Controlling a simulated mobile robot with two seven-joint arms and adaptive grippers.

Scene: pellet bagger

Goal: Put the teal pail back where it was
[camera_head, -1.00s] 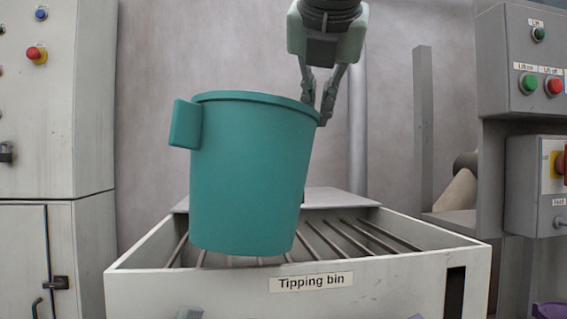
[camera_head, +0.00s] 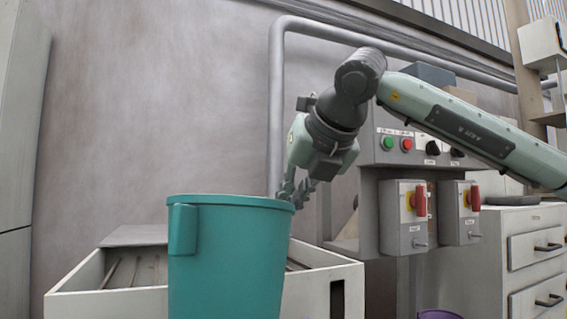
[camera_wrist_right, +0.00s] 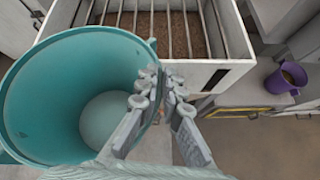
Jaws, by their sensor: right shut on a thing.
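The teal pail (camera_head: 225,262) hangs upright in front of the tipping bin (camera_head: 112,301) in the head view, its block handle facing left. My right gripper (camera_head: 293,196) is shut on the pail's right rim. In the right wrist view the gripper (camera_wrist_right: 150,97) pinches the rim of the pail (camera_wrist_right: 40,95), and the pail's inside looks empty. The barred tipping bin (camera_wrist_right: 205,75) lies beyond the pail there. My left gripper is not in view.
A purple container (camera_wrist_right: 286,78) stands on a surface at the right in the wrist view. Control boxes (camera_head: 405,215) with red handles and a drawer cabinet (camera_head: 535,260) stand on the right. Open floor (camera_wrist_right: 270,140) shows at the lower right in the wrist view.

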